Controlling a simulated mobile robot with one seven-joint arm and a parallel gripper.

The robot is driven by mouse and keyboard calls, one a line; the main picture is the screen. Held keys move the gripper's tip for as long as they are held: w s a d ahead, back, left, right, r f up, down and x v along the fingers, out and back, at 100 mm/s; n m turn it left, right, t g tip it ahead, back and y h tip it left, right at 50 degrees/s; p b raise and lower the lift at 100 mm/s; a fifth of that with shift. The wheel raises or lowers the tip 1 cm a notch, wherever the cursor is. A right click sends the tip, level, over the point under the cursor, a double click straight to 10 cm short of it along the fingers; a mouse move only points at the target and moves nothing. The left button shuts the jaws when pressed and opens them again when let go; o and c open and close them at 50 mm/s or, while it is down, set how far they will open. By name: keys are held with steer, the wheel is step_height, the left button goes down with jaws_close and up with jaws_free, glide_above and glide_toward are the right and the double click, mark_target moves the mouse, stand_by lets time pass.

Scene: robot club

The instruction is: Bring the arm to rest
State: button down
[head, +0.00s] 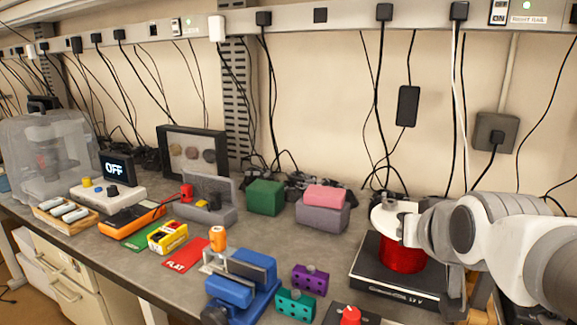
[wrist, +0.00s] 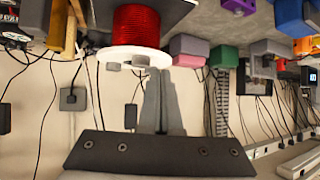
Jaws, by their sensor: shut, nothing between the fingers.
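My arm (head: 500,235) reaches in from the right edge of the head view, and its forward end overlaps the red spool there. In the wrist view my gripper (wrist: 160,76) is shut, its two long grey fingers together with nothing between them. Just past the fingertips in that view is the spool of red filament (wrist: 135,25) with a white flange. In the head view the spool (head: 400,256) sits on a black scale-like base (head: 395,292). My fingers are not clearly visible in the head view; whether they touch the spool I cannot tell.
Near the spool are a pink-topped grey block (head: 322,218), a green block (head: 265,197), a purple block (head: 310,279), a teal block (head: 295,304) and a blue vise (head: 245,280). Cables hang along the wall behind. The bench middle has a little bare grey surface.

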steer(key=s+a+f+n+g+y, duration=0.1)
steer(key=s+a+f+g, duration=0.2)
steer(key=s+f, duration=0.3)
steer(key=s+a+f+n+g, duration=0.1)
steer(key=s+a+f+g, duration=0.15)
steer(key=s, duration=0.55)
step_height(320, 180, up, 15)
steer(key=p, duration=1.5)
steer(key=shift+w+d, duration=0.15)
steer(key=shift+d, duration=0.15)
steer(key=shift+d+m, duration=0.15)
steer(key=shift+m, duration=0.15)
